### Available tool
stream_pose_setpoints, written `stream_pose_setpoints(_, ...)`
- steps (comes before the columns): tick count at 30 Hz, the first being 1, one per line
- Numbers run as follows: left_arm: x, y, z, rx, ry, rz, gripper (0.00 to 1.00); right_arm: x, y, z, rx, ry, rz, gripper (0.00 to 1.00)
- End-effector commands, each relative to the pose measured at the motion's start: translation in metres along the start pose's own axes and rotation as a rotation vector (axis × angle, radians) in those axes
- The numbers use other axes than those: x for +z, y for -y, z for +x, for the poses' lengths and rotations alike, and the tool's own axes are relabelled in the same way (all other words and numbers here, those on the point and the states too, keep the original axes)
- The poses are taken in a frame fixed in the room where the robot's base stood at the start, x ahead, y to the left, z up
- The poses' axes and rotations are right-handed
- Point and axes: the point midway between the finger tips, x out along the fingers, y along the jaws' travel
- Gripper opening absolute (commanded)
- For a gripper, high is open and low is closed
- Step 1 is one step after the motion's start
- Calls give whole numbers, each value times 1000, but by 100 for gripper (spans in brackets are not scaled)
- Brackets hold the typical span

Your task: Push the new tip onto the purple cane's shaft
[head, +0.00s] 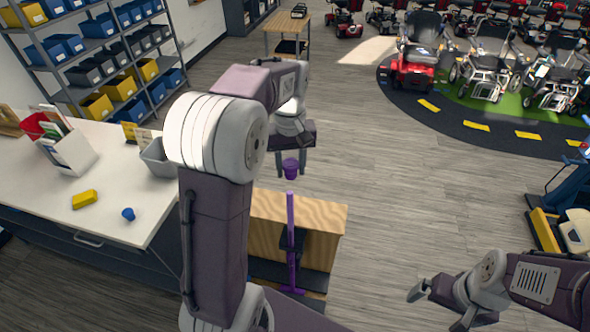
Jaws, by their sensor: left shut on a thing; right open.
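A small purple tip (290,169) is held between the fingers of my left gripper (290,172), which is shut on it and points down. The purple cane (291,215) stands upright with its shaft end up, against a wooden block (322,222) with a dark clamp-like part. Its lower end widens near the dark base. The tip is just above the shaft's top end, with a small gap between them in the picture. My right gripper (437,310) is open and empty at the lower right, well away from the cane.
A white counter (110,185) at the left holds a small blue cup-like piece (128,214), a yellow block (85,199) and a grey bin (157,157). Shelves with bins stand behind. Open floor lies to the right; scooters and wheelchairs (415,50) stand at the back.

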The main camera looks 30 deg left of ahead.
Motion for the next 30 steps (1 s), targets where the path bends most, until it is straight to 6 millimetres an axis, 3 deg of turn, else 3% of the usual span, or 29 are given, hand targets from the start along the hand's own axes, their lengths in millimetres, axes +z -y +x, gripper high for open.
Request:
stream_pose_setpoints(8, 0, 0, 17, 0, -1, 2, 1, 2, 0, 17, 0, 0, 0, 100)
stream_pose_setpoints(18, 0, 0, 54, 0, -1, 2, 1, 5, -1, 53, 0, 0, 0, 100)
stream_pose_setpoints(30, 0, 0, 56, 0, -1, 2, 1, 6, -1, 55, 0, 0, 0, 100)
